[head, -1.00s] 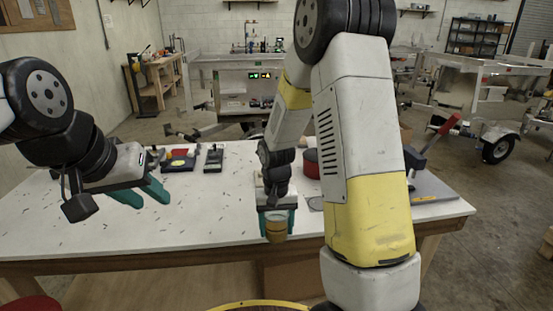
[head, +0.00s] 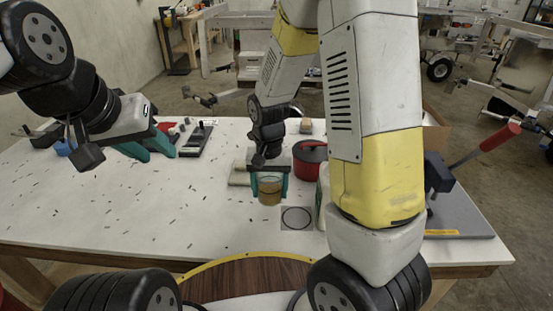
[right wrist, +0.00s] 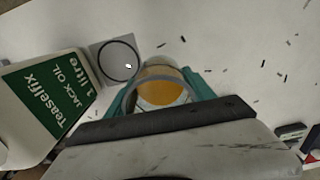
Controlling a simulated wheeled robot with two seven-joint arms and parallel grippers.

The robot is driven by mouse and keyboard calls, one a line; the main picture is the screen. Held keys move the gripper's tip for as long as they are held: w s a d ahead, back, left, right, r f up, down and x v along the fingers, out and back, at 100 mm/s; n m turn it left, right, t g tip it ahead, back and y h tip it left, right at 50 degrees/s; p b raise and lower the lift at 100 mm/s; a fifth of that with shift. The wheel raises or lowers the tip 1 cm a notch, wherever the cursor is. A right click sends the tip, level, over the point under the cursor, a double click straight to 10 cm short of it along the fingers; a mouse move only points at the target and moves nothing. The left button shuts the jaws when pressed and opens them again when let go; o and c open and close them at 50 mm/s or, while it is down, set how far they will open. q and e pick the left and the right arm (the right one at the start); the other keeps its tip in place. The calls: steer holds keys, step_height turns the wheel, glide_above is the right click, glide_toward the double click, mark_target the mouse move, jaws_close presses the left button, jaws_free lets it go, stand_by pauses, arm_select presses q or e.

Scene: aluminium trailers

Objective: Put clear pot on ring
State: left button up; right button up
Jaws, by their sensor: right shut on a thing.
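The clear pot (head: 270,191) is see-through with amber contents. My right gripper (head: 270,186) is shut on it, a teal finger on each side. The pot looks upright; whether it touches the table is hard to tell. The right wrist view shows the pot (right wrist: 161,88) from above between the fingers. The ring (head: 297,217) is a dark circle on a grey square on the table, just right of and nearer than the pot. In the right wrist view the ring (right wrist: 118,61) lies left of the pot, uncovered. My left gripper (head: 150,145) is open and empty at the left.
A green and white jack oil can (right wrist: 45,98) stands close to the ring, mostly hidden behind my right arm in the head view. A red-handled tool (head: 487,142) is at the right.

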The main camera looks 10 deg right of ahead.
steer(key=w+d, duration=0.2)
steer(key=w, duration=0.1)
steer(key=w+d, duration=0.2)
steer(key=w, duration=0.1)
steer(key=w+d+f, duration=0.1)
steer(key=w, duration=0.2)
steer(key=shift+d, duration=0.4)
steer(key=shift+w+d+f, duration=0.15)
steer(key=shift+w+f, duration=0.05)
steer(key=shift+f, duration=1.6)
steer(key=o, duration=1.5)
steer(key=shift+f, duration=0.15)
